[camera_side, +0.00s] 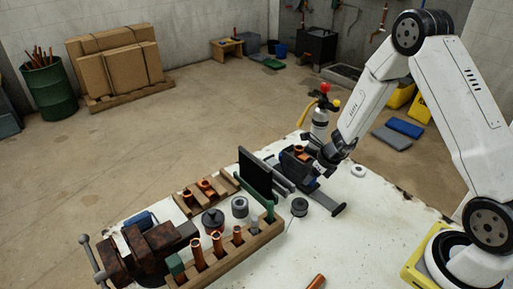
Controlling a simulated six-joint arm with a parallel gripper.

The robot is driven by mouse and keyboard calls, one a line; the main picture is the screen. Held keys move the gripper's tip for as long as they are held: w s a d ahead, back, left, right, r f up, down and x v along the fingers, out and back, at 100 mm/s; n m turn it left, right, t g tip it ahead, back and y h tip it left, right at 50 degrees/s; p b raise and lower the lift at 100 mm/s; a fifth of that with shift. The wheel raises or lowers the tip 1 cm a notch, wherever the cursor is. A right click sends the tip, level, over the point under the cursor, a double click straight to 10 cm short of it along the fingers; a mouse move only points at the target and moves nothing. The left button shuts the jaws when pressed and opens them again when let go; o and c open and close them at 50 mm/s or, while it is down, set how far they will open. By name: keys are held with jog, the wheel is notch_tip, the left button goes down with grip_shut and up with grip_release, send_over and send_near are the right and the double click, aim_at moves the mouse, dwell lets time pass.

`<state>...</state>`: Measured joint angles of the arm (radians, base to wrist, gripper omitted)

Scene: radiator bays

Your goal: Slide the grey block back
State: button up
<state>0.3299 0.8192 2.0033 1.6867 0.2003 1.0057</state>
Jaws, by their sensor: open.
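A dark grey block (291,163) with a copper fitting (300,151) at its top is at the far side of the white workbench (365,218). It sits behind the grey rails (282,183), to the right of an upright black panel (256,173). My gripper (313,162) is low beside the block's right side, pointing down and left. It is open. The fingers are small and dark against the block, so I cannot tell whether they touch it or straddle it.
A wooden rack (254,240) with copper tubes crosses the bench front. A smaller wooden tray (190,205), spools (213,220) and a rusty vise (150,250) stand left. A gas bottle (320,122) with a hose stands close behind my gripper. The right part of the bench is mostly clear.

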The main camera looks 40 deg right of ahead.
grip_shut()
dwell(1.4)
